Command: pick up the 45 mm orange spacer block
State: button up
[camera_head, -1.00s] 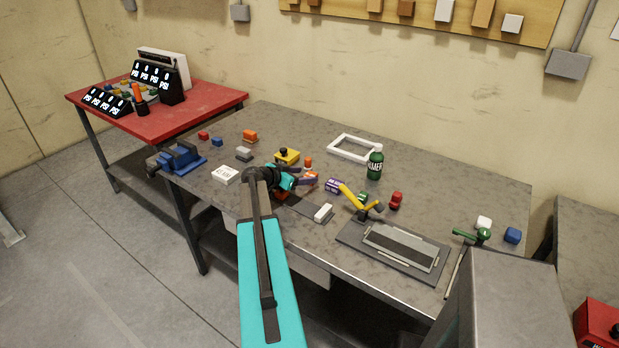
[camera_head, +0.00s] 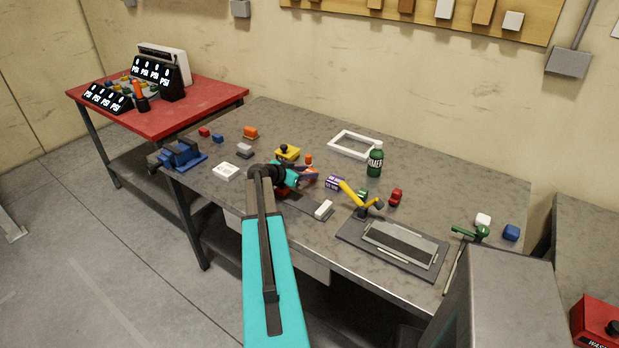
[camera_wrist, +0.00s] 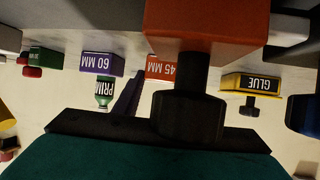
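The orange spacer block (camera_wrist: 160,68) shows in the wrist view with upside-down "45 MM" lettering, partly hidden behind a dark knob. In the head view the orange block (camera_head: 311,175) sits on the grey bench at my fingertips. My gripper (camera_head: 312,173) is low over the bench and reaches toward it. In the wrist view one dark finger stands left of centre, beside the block's left edge. The other finger is hidden behind the knob. The fingers look apart, with the block at the gap; I see no clear contact.
A large orange-red body (camera_wrist: 208,20) with a dark knob (camera_wrist: 188,115) blocks much of the wrist view. A purple 60 MM block (camera_head: 334,182), yellow GLUE box (camera_head: 287,153) and green bottle (camera_head: 375,160) stand nearby. A yellow-handled clamp (camera_head: 355,197) is to the right.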

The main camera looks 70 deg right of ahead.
jog(key=c, duration=0.5)
jog(key=shift+r, duration=0.15)
jog(key=shift+r+b, duration=1.05)
jog(key=shift+r, duration=0.05)
jog(key=a+b, duration=0.2)
jog(key=a, duration=0.2)
jog(key=s+a+r+b, duration=0.1)
jog(key=a+b, duration=0.1)
jog(key=a, duration=0.3)
jog(key=a+r+b, duration=0.1)
jog(key=a+b, duration=0.1)
jog(key=a, duration=0.3)
jog(key=shift+s+a+r, duration=0.1)
jog(key=shift+s+a, duration=0.15)
jog(key=shift+a+r+b, duration=0.15)
jog(key=shift+a+b, duration=0.15)
jog(key=shift+a, duration=0.45)
